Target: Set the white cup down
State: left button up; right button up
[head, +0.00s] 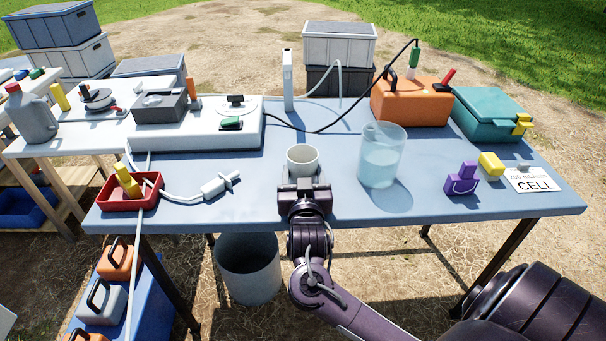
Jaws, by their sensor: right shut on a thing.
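The white cup (302,158) is upright at the middle of the blue-grey table (260,205), near its front half. My right gripper (303,182) reaches in from the front and is shut on the cup's near side. The gripper hides the lower front of the cup, so I cannot tell whether its base touches the table. My left gripper is not in the head view.
A clear beaker of water (382,155) stands close right of the cup. A white tube fitting (218,185) and a red tray (131,192) lie to the left. A black cable (340,123) runs behind. A purple clamp (462,180) and a CELL card (533,180) are at right.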

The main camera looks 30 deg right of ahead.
jog(key=shift+f, duration=0.15)
jog(key=o, duration=1)
jog(key=shift+o, duration=0.2)
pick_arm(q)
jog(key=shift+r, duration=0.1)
pick_arm(e)
jog(key=shift+s+a, duration=0.15)
pick_arm(q)
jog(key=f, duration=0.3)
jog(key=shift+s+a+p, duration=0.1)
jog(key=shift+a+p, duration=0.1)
jog(key=shift+p, duration=0.2)
pick_arm(e)
jog(key=v, duration=1.1)
jog(key=shift+s+a, duration=0.2)
jog(key=shift+s, duration=0.05)
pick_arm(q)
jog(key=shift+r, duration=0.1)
